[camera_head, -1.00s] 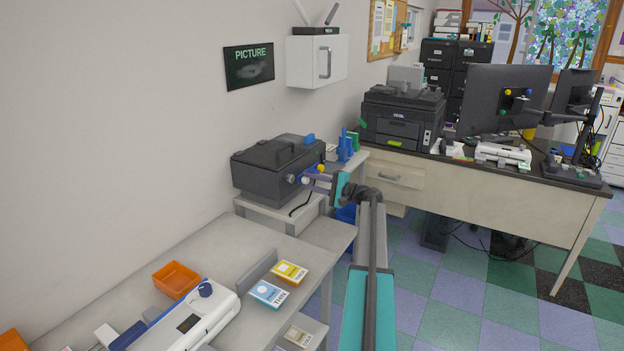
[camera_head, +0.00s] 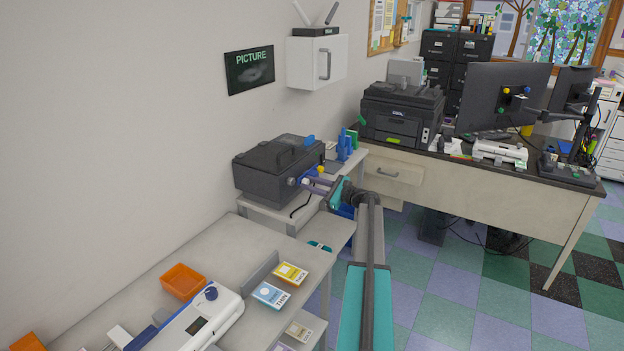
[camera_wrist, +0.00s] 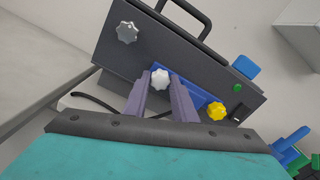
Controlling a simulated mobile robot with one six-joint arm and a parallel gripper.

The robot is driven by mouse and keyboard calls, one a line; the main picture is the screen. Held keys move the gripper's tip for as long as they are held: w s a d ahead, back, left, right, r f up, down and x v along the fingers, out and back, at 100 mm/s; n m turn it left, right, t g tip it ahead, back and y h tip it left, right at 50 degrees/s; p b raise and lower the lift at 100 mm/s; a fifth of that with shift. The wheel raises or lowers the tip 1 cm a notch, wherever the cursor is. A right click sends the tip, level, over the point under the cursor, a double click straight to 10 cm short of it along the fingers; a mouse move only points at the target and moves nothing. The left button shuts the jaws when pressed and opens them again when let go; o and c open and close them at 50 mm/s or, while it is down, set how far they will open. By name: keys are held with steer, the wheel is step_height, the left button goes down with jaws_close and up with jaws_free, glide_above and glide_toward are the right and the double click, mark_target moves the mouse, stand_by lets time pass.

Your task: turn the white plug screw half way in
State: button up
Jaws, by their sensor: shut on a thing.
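The white plug screw (camera_wrist: 160,78) has a lobed knob head and sits at a blue panel (camera_wrist: 192,94) on the side of a dark grey machine (camera_head: 270,168). In the wrist view my gripper (camera_wrist: 159,83) has its two purple fingers on either side of the screw head, shut on it. In the head view my gripper (camera_head: 313,186) reaches the machine's side from the right. The screw's shaft is hidden behind its head, so I cannot tell how deep it sits.
A yellow knob (camera_wrist: 216,111) is close to the right finger, with a green button (camera_wrist: 238,88) above it. A grey knob (camera_wrist: 127,32) is at upper left. A black cable (camera_wrist: 92,101) hangs below. A side table (camera_head: 205,250) stands in front.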

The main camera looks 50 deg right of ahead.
steer(key=m+p, duration=0.2)
steer(key=m, duration=0.2)
steer(key=shift+s+d+p, duration=0.1)
steer(key=shift+p, duration=0.25)
steer(key=shift+f, duration=0.1)
steer(key=o, duration=0.8)
steer(key=shift+c, duration=0.2)
steer(key=shift+s, duration=0.1)
steer(key=b+v, duration=0.3)
steer(key=v, duration=1)
steer(key=shift+s, duration=0.3)
